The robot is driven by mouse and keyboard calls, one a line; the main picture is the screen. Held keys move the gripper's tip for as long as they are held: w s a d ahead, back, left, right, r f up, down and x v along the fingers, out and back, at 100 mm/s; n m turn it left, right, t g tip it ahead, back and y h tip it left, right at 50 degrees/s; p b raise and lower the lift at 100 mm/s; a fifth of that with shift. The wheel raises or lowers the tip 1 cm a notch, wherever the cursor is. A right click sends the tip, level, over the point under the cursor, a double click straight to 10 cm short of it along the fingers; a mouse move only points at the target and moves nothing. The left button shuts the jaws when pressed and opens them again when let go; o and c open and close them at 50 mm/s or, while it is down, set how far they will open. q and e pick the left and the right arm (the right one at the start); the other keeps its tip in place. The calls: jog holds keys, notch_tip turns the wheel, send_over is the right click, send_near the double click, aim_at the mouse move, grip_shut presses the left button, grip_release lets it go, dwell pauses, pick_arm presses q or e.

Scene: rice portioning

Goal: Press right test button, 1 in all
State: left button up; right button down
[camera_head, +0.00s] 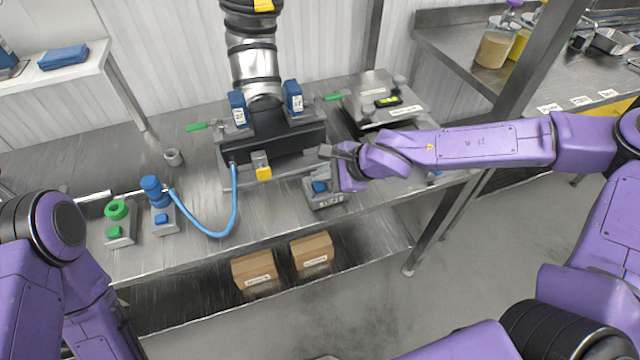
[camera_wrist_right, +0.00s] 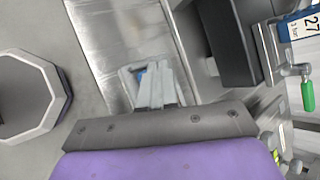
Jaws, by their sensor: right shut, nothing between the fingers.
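The right test button is a blue button (camera_head: 320,187) on a small grey box (camera_head: 326,201) at the front edge of the steel bench, right of centre. My right gripper (camera_head: 328,152) is shut and empty, close to this box in the head view. In the right wrist view, the closed fingers (camera_wrist_right: 152,72) reach over the box, and a bit of blue (camera_wrist_right: 139,77) shows beside them. The fingers hide most of the button, so I cannot tell whether they touch it. My left gripper is out of view; only my left arm shows.
The black machine (camera_head: 275,150) with blue-labelled valves stands just behind the box. A blue hose (camera_head: 215,234) runs left to a blue fitting (camera_head: 151,187). A green-topped button box (camera_head: 120,236) stands further left. Cardboard boxes (camera_head: 254,270) lie on the lower shelf. A scale (camera_head: 375,90) stands behind.

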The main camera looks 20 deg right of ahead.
dwell(0.4)
jog(key=shift+f, duration=0.45)
jog(key=shift+f+b, duration=0.5)
dwell(0.5)
jog(key=shift+r, duration=0.1)
jog(key=shift+r+p, duration=0.8)
jog(key=shift+p, duration=0.35)
